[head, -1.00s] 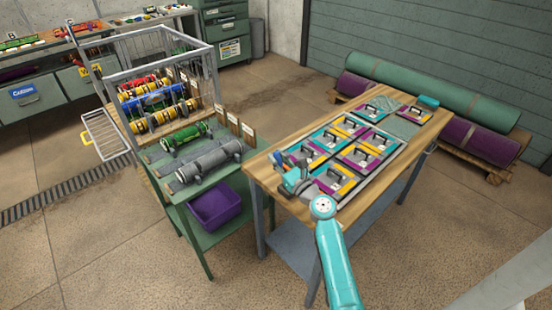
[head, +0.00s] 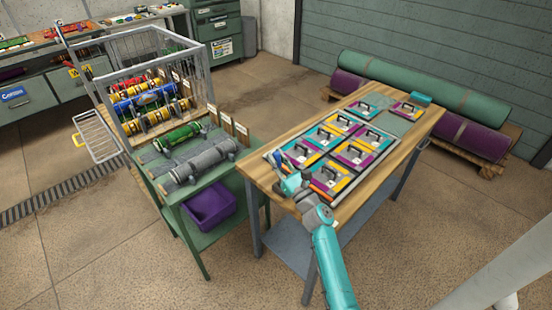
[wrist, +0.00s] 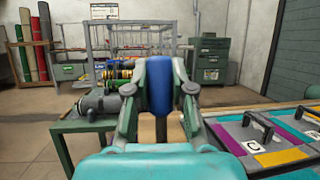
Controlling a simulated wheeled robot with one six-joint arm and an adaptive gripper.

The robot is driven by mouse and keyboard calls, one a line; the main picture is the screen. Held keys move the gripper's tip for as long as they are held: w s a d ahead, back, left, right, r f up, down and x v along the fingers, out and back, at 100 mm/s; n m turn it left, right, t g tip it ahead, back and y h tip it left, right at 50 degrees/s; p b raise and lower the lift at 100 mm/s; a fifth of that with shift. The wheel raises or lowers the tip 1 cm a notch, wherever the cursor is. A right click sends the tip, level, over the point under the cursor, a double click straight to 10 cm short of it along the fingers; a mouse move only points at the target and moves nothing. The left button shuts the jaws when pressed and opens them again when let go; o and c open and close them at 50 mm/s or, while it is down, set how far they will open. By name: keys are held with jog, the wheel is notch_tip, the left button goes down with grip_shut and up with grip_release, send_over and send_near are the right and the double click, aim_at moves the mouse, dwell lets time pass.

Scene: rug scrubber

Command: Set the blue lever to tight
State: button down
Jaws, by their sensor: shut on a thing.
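The blue lever (wrist: 161,84) stands upright in the middle of the wrist view, between the two grey fingers of my gripper (wrist: 160,95). The fingers are closed on its sides, and a dark stem shows below the blue part. In the head view my gripper (head: 285,172) is at the near left end of the wooden worktable (head: 345,217), beside the tile tray. The lever shows there only as a small blue patch (head: 280,161), partly hidden by my gripper. I cannot read any tight or loose marking in either view.
A framed tray of coloured tiles with black handles (head: 355,152) covers much of the worktable, close to my gripper. A green cart (head: 185,195) with rolls and a wire cage (head: 160,60) stands to the left. Rolled rugs (head: 420,90) lie on a pallet behind.

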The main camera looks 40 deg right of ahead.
jog(key=shift+a, duration=0.15)
jog(key=c, duration=1)
grip_release()
jog(key=shift+o, duration=0.2)
jog(key=shift+s+f, duration=0.15)
jog(key=shift+s, duration=0.15)
jog(key=s+a, duration=0.1)
jog(key=s, duration=1.3)
jog(key=shift+a+f, duration=0.2)
jog(key=shift+f, duration=0.25)
